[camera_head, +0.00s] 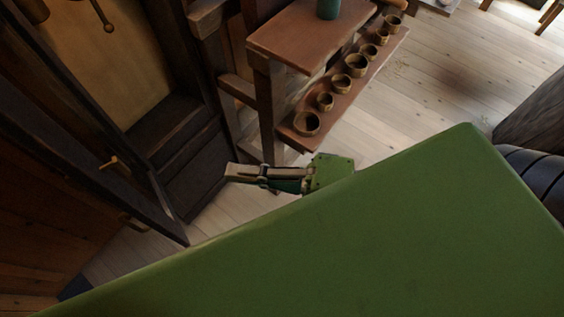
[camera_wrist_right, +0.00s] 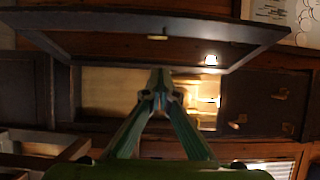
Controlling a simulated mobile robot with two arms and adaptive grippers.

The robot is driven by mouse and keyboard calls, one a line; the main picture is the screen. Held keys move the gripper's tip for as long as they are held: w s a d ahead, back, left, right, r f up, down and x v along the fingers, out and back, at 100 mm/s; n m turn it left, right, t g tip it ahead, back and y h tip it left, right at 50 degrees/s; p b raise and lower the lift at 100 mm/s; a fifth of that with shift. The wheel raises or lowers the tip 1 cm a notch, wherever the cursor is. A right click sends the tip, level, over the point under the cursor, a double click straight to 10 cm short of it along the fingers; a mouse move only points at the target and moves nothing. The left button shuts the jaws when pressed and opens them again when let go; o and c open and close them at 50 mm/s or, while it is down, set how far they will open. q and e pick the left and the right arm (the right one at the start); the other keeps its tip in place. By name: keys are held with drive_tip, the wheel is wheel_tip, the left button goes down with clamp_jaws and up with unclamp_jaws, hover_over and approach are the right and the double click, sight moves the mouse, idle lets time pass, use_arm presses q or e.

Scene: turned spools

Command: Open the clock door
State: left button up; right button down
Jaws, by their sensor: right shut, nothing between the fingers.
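The tall dark wooden clock case (camera_head: 185,150) stands at the left of the head view, with a pale yellowish interior and a pendulum (camera_head: 108,26). The clock door (camera_head: 150,205), a dark frame with a small brass fitting (camera_head: 110,162), stands swung out from the case at an angle. In the right wrist view the door (camera_wrist_right: 100,20) crosses the top, and the lit interior (camera_wrist_right: 108,90) lies behind my fingers. My right gripper (camera_head: 230,172) is shut and empty, to the right of the door edge and apart from it. It also shows in the wrist view (camera_wrist_right: 158,80). My left gripper is out of view.
A wooden shelf stand (camera_head: 310,35) with several small turned bowls (camera_head: 356,65) on its lower board stands just beyond my right gripper. Pale floor (camera_head: 450,85) is free at the right. My green body covers the foreground.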

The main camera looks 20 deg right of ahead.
use_arm(q)
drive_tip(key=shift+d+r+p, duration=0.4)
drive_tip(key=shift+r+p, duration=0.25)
drive_tip(key=shift+p, duration=0.15)
use_arm(e)
drive_tip(key=s+d, duration=0.3)
drive_tip(key=s, duration=0.5)
drive_tip(key=shift+w, duration=0.1)
